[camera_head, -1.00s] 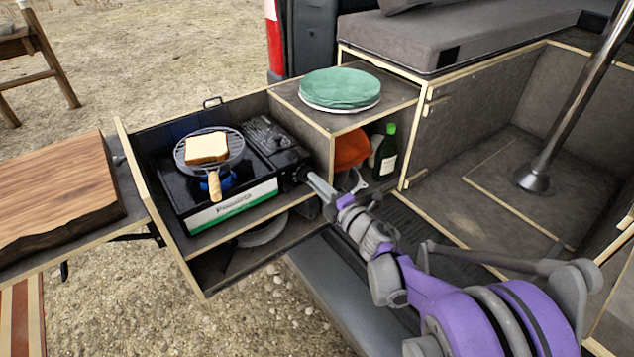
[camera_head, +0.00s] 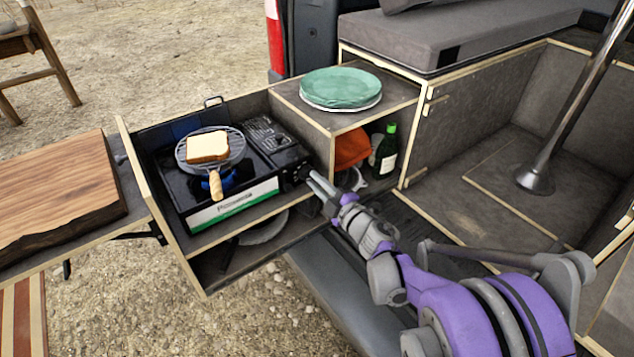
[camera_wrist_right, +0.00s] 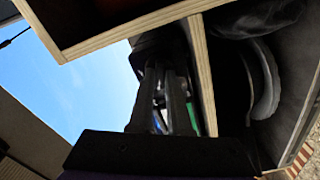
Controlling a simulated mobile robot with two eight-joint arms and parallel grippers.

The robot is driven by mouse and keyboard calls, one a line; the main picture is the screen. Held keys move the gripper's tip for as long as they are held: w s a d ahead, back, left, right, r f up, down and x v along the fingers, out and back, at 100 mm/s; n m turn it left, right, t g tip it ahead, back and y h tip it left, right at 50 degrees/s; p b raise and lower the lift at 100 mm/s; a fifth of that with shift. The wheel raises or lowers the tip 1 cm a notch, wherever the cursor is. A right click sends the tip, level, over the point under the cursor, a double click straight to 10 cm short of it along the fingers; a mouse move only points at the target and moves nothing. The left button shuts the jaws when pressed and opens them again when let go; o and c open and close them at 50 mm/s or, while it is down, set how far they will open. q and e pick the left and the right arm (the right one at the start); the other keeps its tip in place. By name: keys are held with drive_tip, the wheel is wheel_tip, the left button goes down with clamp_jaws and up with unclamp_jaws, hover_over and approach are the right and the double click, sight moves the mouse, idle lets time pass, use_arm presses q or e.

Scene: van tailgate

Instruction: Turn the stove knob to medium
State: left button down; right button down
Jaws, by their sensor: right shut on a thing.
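The black camping stove (camera_head: 255,195) sits in the pulled-out drawer, with a green and white front label and a blue flame under the grill pan (camera_head: 222,165). Its knob (camera_head: 299,173) is at the right end of the front and is mostly covered by my gripper. My right gripper (camera_head: 313,181) reaches the knob from the lower right and is shut on it. The fingers also show, dark and close together, in the right wrist view (camera_wrist_right: 165,95), where the knob's setting cannot be read. My left gripper is not in view.
Bread (camera_head: 207,147) lies on the grill pan. Green plates (camera_head: 341,88) stand on the cabinet top right of the stove. A green bottle (camera_head: 386,152) and an orange item (camera_head: 351,150) are in the compartment below. A wooden board (camera_head: 55,195) lies at left.

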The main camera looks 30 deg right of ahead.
drive_tip(key=c, duration=0.9)
unclamp_jaws()
drive_tip(key=shift+o, duration=0.2)
drive_tip(key=shift+s, duration=0.15)
drive_tip(key=s+p, duration=0.1)
drive_tip(key=s, duration=0.9)
drive_tip(key=shift+s+d, duration=0.3)
drive_tip(key=shift+d, duration=0.1)
drive_tip(key=shift+r, duration=0.1)
